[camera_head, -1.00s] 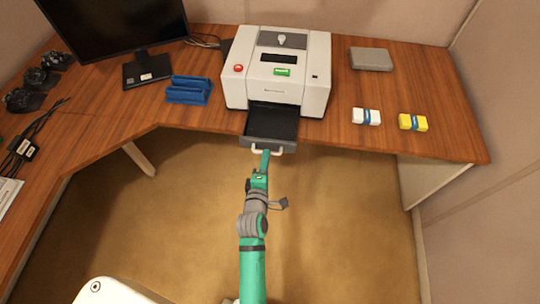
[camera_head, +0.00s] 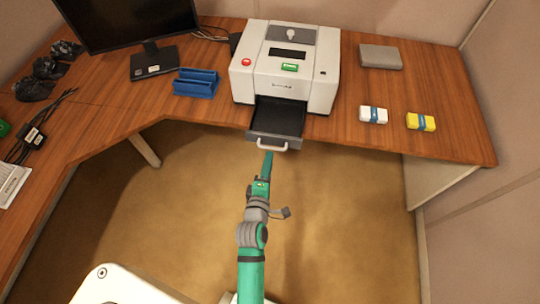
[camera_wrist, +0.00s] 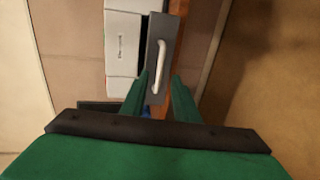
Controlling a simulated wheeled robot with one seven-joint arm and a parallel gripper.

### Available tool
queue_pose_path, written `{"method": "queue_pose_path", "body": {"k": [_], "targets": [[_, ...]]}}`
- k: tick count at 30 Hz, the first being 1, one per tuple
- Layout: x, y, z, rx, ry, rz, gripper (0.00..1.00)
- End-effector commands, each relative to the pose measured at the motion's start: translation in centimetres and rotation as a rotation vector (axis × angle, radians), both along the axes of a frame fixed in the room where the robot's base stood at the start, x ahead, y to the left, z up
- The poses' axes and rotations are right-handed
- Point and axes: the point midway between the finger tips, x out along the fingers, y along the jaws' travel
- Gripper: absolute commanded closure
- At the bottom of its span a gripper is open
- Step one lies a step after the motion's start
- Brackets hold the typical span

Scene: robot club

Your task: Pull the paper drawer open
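The paper drawer (camera_head: 276,120) is a dark tray standing out from the front of the white printer (camera_head: 243,86), above the desk's front edge. Its pale bar handle (camera_head: 272,146) is on the drawer's front face. In the wrist view the handle (camera_wrist: 161,58) lies just beyond my fingertips. My green gripper (camera_head: 268,155) is just in front of the handle and appears apart from it. In the wrist view my gripper (camera_wrist: 160,78) has a gap between its two fingers, with nothing held.
On the wooden desk (camera_head: 350,140) are a blue rack (camera_head: 195,84) to the printer's left, and a grey box (camera_head: 380,57), a white pack (camera_head: 373,115) and a yellow pack (camera_head: 421,122) to its right. A monitor (camera_head: 130,20) stands back left. The floor before the desk is clear.

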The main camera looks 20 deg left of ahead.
Motion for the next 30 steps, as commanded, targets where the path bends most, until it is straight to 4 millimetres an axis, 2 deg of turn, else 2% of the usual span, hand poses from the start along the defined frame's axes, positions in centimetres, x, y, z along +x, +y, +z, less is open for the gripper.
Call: {"method": "queue_pose_path", "body": {"k": [1, 6, 12, 18, 30], "targets": [[-1.0, -0.2, 0.1, 0.001, 0.002, 0.001, 0.72], [-3.5, -0.9, 0.7, 0.000, 0.001, 0.001, 0.72], [-5.4, -1.3, 1.1, 0.000, 0.001, 0.000, 0.72], [-6.0, -1.5, 1.3, 0.000, 0.000, 0.000, 0.72], [-6.0, -1.5, 1.3, 0.000, 0.000, 0.000, 0.72]]}}
